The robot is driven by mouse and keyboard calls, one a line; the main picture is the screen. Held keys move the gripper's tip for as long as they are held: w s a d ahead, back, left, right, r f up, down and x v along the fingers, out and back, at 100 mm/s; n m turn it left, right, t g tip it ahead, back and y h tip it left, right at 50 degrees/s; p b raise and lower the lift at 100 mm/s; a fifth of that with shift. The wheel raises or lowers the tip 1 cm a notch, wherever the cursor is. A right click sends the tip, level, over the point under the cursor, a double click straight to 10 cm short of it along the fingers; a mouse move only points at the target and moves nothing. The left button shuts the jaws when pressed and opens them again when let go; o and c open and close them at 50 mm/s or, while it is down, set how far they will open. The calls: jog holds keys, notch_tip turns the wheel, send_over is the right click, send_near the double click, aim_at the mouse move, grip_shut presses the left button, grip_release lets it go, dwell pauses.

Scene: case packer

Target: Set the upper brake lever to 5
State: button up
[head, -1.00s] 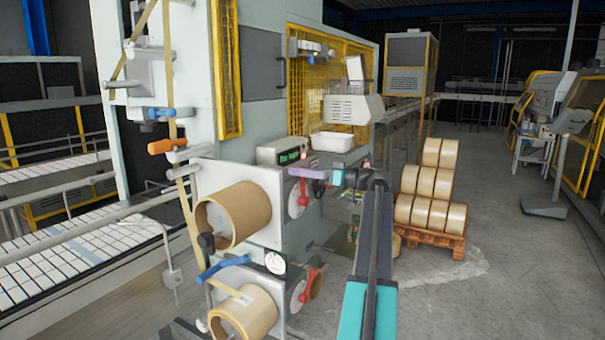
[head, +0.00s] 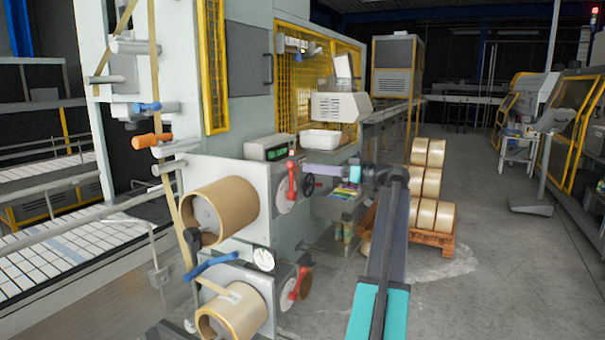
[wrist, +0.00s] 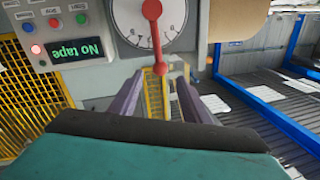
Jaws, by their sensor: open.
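The upper brake lever (head: 292,182) is red and sits on a white round dial (head: 284,200) beside the upper tape roll. The wrist view shows this lever (wrist: 156,36) close up, with its round red end between the tips of my fingers. The dial (wrist: 128,18) has black marks and numerals, too small to read surely. My gripper (wrist: 158,82) is open, with one purple finger on each side of the lever's end; I cannot tell whether either touches. In the head view my gripper (head: 308,171) is just right of the lever.
A lower red lever (head: 299,283) sits beneath, by the lower tape roll (head: 232,310). A display (wrist: 83,50) reading "No tape" and buttons are beside the dial. A pallet (head: 432,242) with rolls stands behind right.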

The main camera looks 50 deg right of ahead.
jog(key=b+v, duration=0.1)
jog(key=v, duration=0.4)
jog(key=shift+s+d, duration=0.1)
jog(key=shift+s, duration=0.1)
